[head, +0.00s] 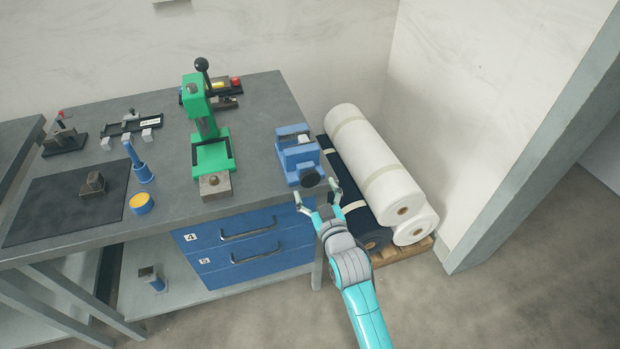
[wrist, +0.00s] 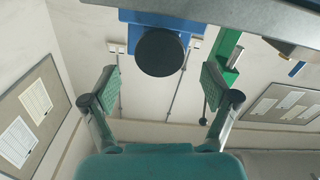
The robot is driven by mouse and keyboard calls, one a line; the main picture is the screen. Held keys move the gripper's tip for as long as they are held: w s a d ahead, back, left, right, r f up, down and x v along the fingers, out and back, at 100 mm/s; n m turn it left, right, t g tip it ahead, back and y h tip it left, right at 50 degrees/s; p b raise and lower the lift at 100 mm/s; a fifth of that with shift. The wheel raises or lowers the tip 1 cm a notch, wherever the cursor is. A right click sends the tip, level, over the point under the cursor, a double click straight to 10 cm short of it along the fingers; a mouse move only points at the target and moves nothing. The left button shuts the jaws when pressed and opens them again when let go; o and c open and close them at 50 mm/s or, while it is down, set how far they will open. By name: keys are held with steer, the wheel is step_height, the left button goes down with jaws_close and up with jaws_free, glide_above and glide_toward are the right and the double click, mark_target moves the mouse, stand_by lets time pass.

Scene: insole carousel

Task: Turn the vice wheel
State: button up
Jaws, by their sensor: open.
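The blue vice (head: 297,152) stands on the right end of the grey workbench. Its round black wheel (head: 311,178) faces the bench's front edge. In the wrist view the wheel (wrist: 160,52) is a dark disc in front of the blue vice body (wrist: 190,24). My gripper (head: 317,197) is open and empty, just in front of the wheel. In the wrist view its two fingers (wrist: 160,90) are spread wide, one on each side of the wheel and below it in the picture. The fingers look apart from the wheel.
A green press (head: 212,150) stands on the bench (head: 262,110) left of the vice. Blue drawers (head: 245,248) sit under the bench top. Rolls of white material (head: 375,165) and dark material lie on a pallet right of the bench, close to my arm. The floor in front is clear.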

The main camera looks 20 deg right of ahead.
mark_target(311, 180)
steer(key=shift+w, duration=2.45)
steer(key=c, duration=1.2)
